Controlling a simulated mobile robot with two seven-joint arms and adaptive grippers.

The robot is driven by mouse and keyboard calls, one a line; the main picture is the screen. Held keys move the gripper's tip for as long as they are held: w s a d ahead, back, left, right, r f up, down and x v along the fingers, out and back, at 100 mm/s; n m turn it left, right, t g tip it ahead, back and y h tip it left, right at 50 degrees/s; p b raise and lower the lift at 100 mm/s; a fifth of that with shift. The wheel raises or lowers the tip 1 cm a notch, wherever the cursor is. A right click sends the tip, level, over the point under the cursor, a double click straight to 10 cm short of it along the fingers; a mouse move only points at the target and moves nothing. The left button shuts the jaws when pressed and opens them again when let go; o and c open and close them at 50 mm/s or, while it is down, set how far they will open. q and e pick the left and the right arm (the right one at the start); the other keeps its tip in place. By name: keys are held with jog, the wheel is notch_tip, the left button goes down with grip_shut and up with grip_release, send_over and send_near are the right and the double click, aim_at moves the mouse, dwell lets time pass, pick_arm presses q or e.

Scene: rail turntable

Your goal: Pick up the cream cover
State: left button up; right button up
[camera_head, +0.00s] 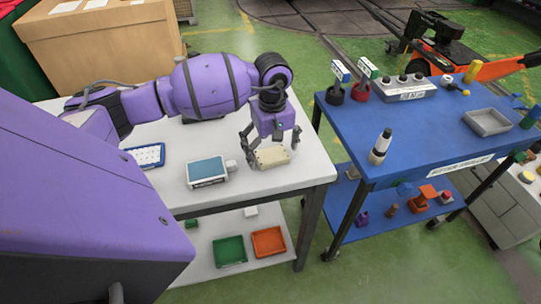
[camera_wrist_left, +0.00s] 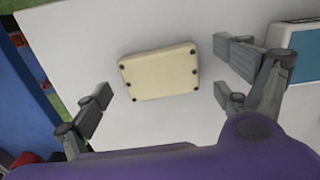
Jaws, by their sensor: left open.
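The cream cover (camera_head: 272,157) lies flat on the white table near its right end. In the left wrist view the cover (camera_wrist_left: 159,72) is a cream rounded rectangle with several dark screw dots near its edges. My left gripper (camera_head: 272,146) is open above the cover, pointing down. In the left wrist view the fingers of my left gripper (camera_wrist_left: 165,97) stand on both sides of the cover, with white table showing between them and it. The cover appears untouched. My right gripper is not in view.
A box with a blue top (camera_head: 208,171) stands just left of the cover on the white table (camera_head: 270,184). A blue tray (camera_head: 148,155) lies further left. A blue cart (camera_head: 420,135) with a bottle (camera_head: 380,148) stands to the right across a gap.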

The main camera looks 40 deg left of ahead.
pick_arm(q)
jog(key=shift+f, duration=0.4)
jog(key=c, duration=1.5)
jog(key=shift+r, duration=0.1)
